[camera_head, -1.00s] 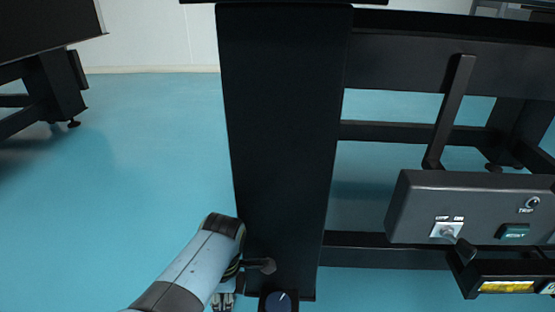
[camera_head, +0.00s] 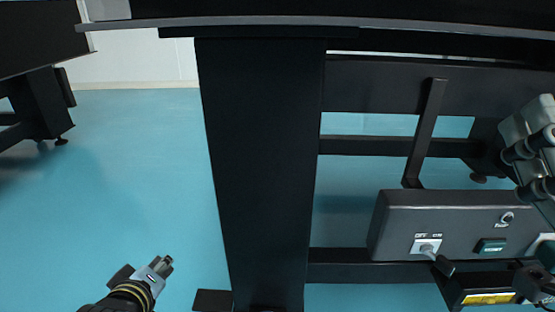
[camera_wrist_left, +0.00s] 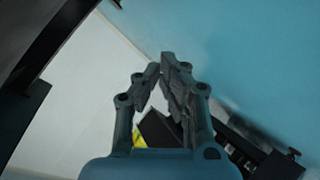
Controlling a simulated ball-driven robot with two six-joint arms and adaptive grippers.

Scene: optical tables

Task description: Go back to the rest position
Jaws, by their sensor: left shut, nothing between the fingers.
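My left gripper (camera_head: 161,264) is at the lower left of the head view, over the blue floor and left of the black table leg. It is apart from the leg. In the left wrist view its two fingers (camera_wrist_left: 168,75) come together at the tips, shut with nothing between them. My right arm (camera_head: 535,150) shows at the right edge of the head view, in front of the control box.
The wide black table leg (camera_head: 262,170) stands in the middle. Right of it is a grey control box (camera_head: 460,222) with a switch (camera_head: 427,246) and a green button (camera_head: 491,246). A yellow label (camera_head: 488,298) sits below. Another dark table (camera_head: 40,40) is at the far left. The blue floor (camera_head: 140,180) between is clear.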

